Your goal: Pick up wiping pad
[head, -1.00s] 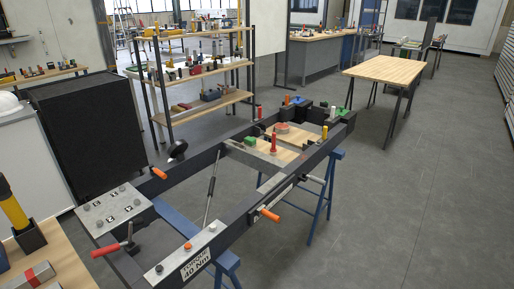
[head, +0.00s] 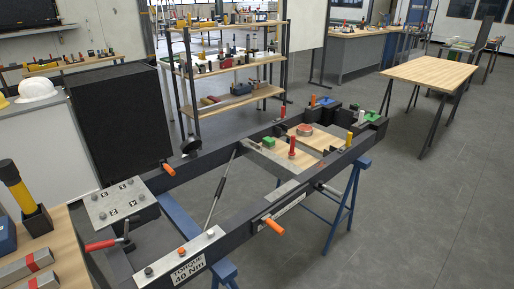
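I cannot clearly make out a wiping pad. At the far end of the dark container frame (head: 245,227), a flat blue item (head: 322,101) and a flat green item (head: 373,116) sit in black holders; either is too small to identify. A red upright tool (head: 292,147) and a round reddish item (head: 305,129) are on the wooden boards inside the frame, with a small green block (head: 268,142) beside them. Neither of my grippers is in view.
Blue trestles (head: 347,207) carry the frame. A wooden bench (head: 50,240) with a black and yellow tool (head: 20,188) is at lower left. A black cabinet (head: 120,125) and a shelf rack (head: 225,70) stand behind. The floor at right is clear up to a wooden table (head: 430,74).

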